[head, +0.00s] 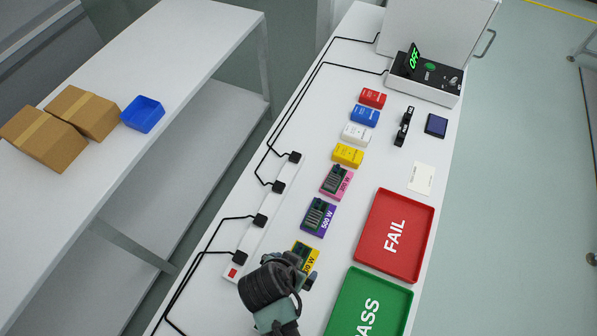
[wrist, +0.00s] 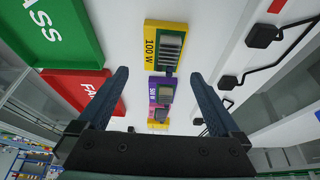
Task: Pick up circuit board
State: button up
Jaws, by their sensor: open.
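Three circuit boards lie in a row on the white table in the head view: one on a yellow base (head: 305,252), one on a purple "500 W" base (head: 318,217) and one on a pink base (head: 337,181). My gripper (head: 303,270) is over the yellow one and partly hides it. In the wrist view my open gripper (wrist: 160,75) has nothing between its fingers. The yellow "100 W" board (wrist: 168,46) appears just beyond the fingertips, with the purple (wrist: 161,92) and pink boards (wrist: 158,114) between the fingers in the picture.
A red FAIL tray (head: 423,235) and a green PASS tray (head: 350,302) stand right of the boards. A strip with black plugs and cables (head: 260,220) runs along the left. Several coloured boxes (head: 365,116) and an open tester case (head: 425,90) are farther back.

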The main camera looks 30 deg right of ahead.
jog(key=shift+w+p+x, duration=0.1)
jog(key=shift+p+x, duration=0.05)
jog(key=shift+x, duration=2)
jog(key=shift+w+p+x, duration=0.15)
jog(key=shift+x, duration=1.95)
jog(key=shift+a, duration=0.1)
jog(key=c, duration=1.3)
jog(key=shift+r, duration=0.1)
notch_tip(320, 180, up, 10)
jog(key=shift+f, duration=0.1)
jog(key=w+a+r+n+y, duration=0.1)
jog(key=a+r+n, duration=0.1)
jog(key=a+n, duration=0.1)
jog(key=w+a+r+n+t+y+b, duration=0.1)
jog(key=a+r+n, duration=0.1)
jog(key=a+n, duration=0.2)
jog(key=w+a+r+n+t+y+b, duration=0.1)
jog(key=a+r+n, duration=0.1)
jog(key=a+n, duration=0.2)
jog(key=shift+w+a+y, duration=0.15)
jog(key=shift+w+y, duration=0.05)
jog(key=shift+y, duration=0.1)
